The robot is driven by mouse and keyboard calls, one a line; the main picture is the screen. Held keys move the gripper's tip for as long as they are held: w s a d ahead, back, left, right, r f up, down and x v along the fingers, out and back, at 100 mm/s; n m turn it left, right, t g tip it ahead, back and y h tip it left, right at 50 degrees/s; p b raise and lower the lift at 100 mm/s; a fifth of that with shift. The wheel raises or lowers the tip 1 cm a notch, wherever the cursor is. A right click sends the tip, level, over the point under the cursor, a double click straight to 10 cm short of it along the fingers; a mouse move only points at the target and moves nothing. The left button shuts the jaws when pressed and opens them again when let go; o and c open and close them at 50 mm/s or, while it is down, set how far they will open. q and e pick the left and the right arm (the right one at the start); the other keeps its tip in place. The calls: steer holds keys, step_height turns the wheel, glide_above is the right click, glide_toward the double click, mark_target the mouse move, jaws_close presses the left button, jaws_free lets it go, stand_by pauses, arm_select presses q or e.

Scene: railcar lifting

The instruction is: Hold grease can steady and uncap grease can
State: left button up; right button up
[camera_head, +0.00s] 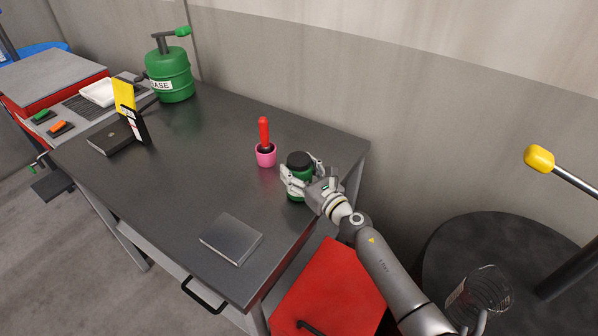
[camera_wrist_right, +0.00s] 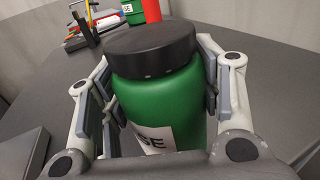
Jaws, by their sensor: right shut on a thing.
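A green grease can (camera_head: 296,193) with a black cap (camera_head: 299,160) stands upright near the right end of the dark table. My right gripper (camera_head: 302,180) is shut around the can's body. In the right wrist view the green can (camera_wrist_right: 165,108) fills the space between the finger pads of my right gripper (camera_wrist_right: 160,95). The black cap (camera_wrist_right: 150,50) sits on top of it, above the fingers. Part of a white label shows low on the can. My left gripper is not in either view.
A pink cup (camera_head: 265,156) holding a red-handled tool (camera_head: 264,133) stands just left of the can. A grey flat plate (camera_head: 231,239) lies near the front edge. A large green grease pump (camera_head: 168,75) stands at the back left. A red cabinet (camera_head: 330,290) is below the table's right side.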

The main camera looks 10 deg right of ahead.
mark_target(298, 160)
steer(key=r+p, duration=0.3)
steer(key=r, duration=0.1)
steer(key=shift+s+a, duration=0.1)
steer(key=shift+s, duration=0.15)
steer(key=s+a+r+p, duration=0.6)
steer(key=s+r+p, duration=0.2)
steer(key=s+p, duration=0.3)
steer(key=shift+s+r, duration=0.35)
steer(key=shift+s, duration=0.1)
steer(key=shift+a, duration=0.1)
steer(key=o, duration=0.7)
steer(key=c, duration=0.9)
